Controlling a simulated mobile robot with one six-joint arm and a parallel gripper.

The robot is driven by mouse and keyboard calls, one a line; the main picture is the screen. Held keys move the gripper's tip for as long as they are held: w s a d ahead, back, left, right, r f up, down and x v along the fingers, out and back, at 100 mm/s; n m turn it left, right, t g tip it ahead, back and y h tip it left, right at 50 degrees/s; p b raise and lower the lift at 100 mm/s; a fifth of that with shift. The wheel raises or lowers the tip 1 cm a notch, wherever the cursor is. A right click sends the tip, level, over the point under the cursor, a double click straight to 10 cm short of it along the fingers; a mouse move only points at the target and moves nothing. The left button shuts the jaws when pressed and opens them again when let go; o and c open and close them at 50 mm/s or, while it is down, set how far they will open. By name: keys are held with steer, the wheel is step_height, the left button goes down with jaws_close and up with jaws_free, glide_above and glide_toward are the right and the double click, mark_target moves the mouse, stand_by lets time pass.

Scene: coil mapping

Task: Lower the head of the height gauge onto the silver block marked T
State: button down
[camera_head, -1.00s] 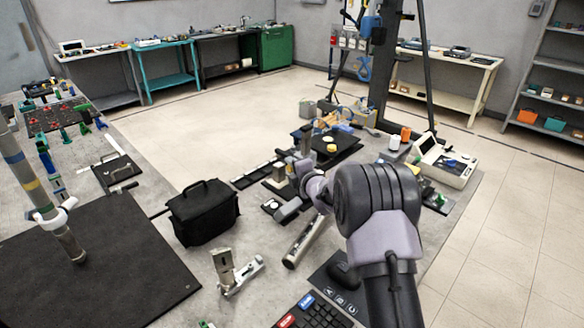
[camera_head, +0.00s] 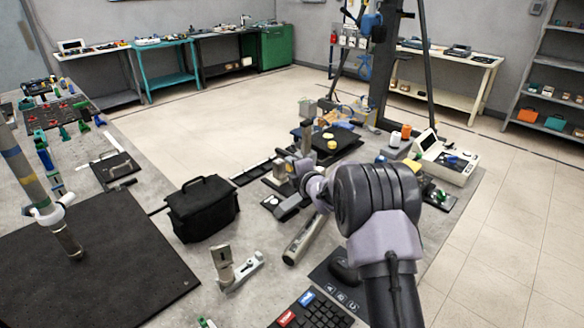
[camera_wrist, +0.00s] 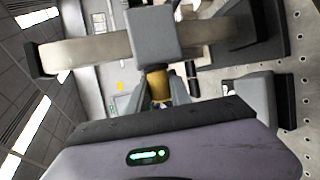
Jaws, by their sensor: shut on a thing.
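My gripper (camera_wrist: 158,98) is shut on a brass-coloured knob (camera_wrist: 158,84) just below a grey block (camera_wrist: 153,36) in the wrist view. The grey block sits across a long pale bar (camera_wrist: 90,56), and these look like parts of the height gauge. In the head view the gauge's upright (camera_head: 306,141) seems to stand just beyond my wrist, which partly hides it. A small silver block (camera_head: 279,172) stands to the left of the upright. I cannot read a T on it or tell the gap under the gauge head.
A black bag (camera_head: 203,208) stands left of my arm. A grey cylinder (camera_head: 302,238) lies in front of my wrist, near a keypad (camera_head: 312,311) and a small metal stand (camera_head: 232,268). A white instrument (camera_head: 447,157) is at the right. A black mat (camera_head: 90,258) covers the left front.

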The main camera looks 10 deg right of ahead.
step_height(320, 180, down, 2)
steer(key=shift+f+b, duration=0.1)
steer(key=shift+b, duration=0.4)
steer(key=shift+r, duration=0.25)
steer(key=c, duration=1.2)
jaws_free()
steer(key=p+v, duration=0.4)
steer(key=v, duration=1.3)
steer(key=shift+s+r, duration=0.1)
steer(key=shift+s, duration=0.1)
